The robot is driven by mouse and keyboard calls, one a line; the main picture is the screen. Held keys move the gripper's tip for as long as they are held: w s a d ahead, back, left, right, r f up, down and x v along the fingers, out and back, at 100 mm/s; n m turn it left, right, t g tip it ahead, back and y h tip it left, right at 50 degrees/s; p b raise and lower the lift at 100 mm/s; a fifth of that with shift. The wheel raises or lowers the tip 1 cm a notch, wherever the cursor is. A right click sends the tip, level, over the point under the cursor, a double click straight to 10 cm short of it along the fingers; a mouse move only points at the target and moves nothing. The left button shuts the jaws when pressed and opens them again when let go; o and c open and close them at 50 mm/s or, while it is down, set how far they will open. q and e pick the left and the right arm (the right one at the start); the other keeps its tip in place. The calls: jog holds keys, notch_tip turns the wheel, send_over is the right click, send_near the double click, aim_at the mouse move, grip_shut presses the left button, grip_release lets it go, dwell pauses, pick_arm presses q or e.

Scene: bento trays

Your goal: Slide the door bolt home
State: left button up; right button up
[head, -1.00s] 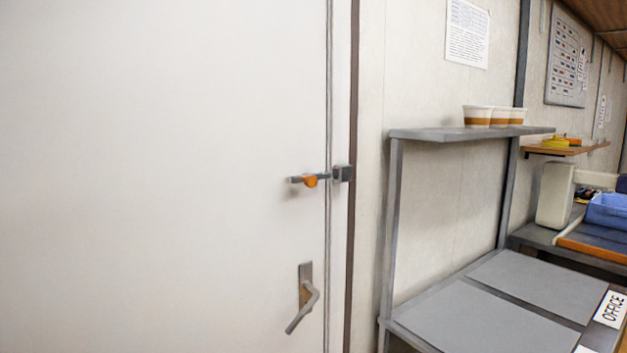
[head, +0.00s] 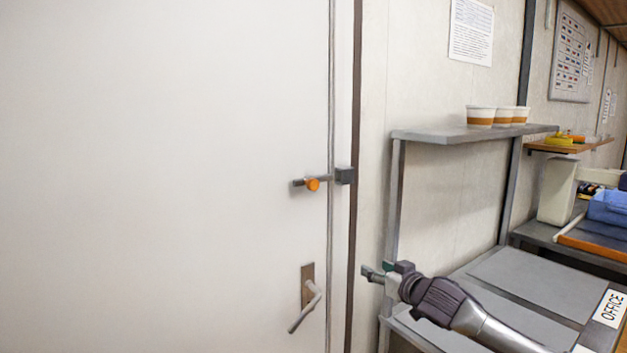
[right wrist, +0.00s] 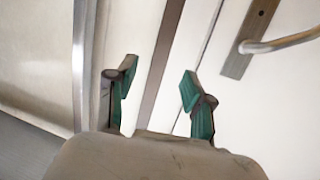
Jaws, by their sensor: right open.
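The white door (head: 160,180) fills the left of the head view. A grey bolt (head: 298,183) with an orange knob (head: 312,185) lies level on it near its right edge. A dark grey keeper block (head: 346,176) sits on the frame to its right. The bolt's bar reaches toward the block; whether its end is inside, I cannot tell. My right gripper (head: 376,272) is open and empty, below and right of the bolt, apart from it. Its green-padded fingers (right wrist: 155,88) are spread in the right wrist view, where the bolt does not show. My left gripper is not in view.
The door handle (head: 306,304) is below the bolt and also shows in the right wrist view (right wrist: 280,44). A grey shelf unit (head: 397,190) stands right of the door, with paper cups (head: 481,117) on top. The space before the bolt is clear.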

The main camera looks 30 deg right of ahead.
jog(key=s+a+r+n+t+y, duration=0.15)
jog(key=a+r, duration=0.25)
jog(key=r, duration=0.4)
jog(key=s+a+r+t+y, duration=0.1)
jog(key=s+a+r, duration=0.15)
jog(key=r, duration=0.55)
jog(key=n+y+p, duration=0.1)
send_near(315, 184)
jog(key=w+p, duration=0.6)
jog(key=w, duration=0.1)
jog(key=w+a+p, duration=0.1)
jog(key=w+p, duration=0.2)
jog(key=p, duration=0.1)
jog(key=shift+w, duration=0.35)
jog(key=shift+d, duration=0.1)
grip_shut()
